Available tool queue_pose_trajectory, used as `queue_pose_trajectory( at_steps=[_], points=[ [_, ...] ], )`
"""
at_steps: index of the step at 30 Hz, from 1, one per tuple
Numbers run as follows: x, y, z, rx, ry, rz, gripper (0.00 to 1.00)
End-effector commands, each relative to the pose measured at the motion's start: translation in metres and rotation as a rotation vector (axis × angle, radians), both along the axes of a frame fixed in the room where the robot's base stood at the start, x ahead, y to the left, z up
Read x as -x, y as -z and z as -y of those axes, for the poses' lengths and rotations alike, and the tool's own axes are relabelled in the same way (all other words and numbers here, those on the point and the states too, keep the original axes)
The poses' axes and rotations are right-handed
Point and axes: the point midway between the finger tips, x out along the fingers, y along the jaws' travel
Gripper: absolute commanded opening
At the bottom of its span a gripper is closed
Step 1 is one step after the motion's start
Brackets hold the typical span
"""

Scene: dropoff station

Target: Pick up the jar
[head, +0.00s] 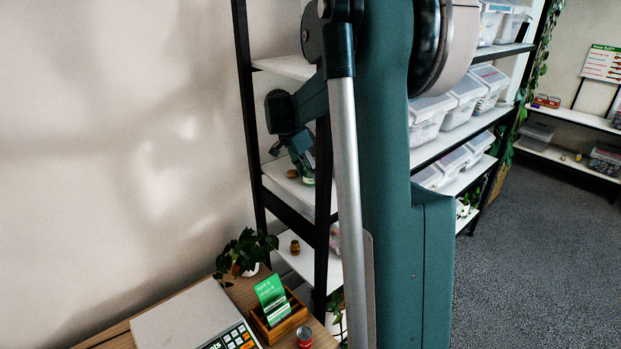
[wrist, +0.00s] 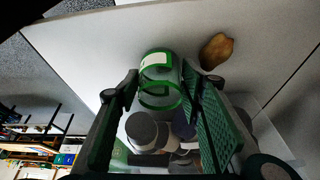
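A clear jar with green bands and a pale label (wrist: 158,66) stands on a white shelf (wrist: 85,45) in the wrist view. My gripper (wrist: 160,78) has its two fingers spread, one on each side of the jar. The left fingertip looks apart from the jar; the right one is very close, and I cannot tell whether it touches. In the head view my gripper (head: 301,160) is at the middle shelf, tilted down, with the green of the jar (head: 308,181) just below it. My arm hides much of this shelf.
A brown potato-like item (wrist: 216,50) lies right of the jar, near the right finger. Grey and white rounded things (wrist: 141,128) show between the fingers. A black shelf post (head: 322,200) stands close to my gripper. A small brownish jar-like item (head: 295,247) is on the lower shelf.

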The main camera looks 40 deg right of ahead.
Motion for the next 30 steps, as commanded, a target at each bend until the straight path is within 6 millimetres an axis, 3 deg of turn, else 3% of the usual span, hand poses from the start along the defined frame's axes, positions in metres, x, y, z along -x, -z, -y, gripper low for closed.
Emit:
queue_pose_trajectory(
  at_steps=[3,8,20,30],
  points=[
    [0.000,0.000,0.000,0.000,0.000,0.000,0.38],
    [0.000,0.000,0.000,0.000,0.000,0.000,0.20],
    [0.000,-0.002,0.000,0.000,0.000,0.000,0.20],
    [0.000,-0.028,0.000,0.000,0.000,0.000,0.20]
  ],
)
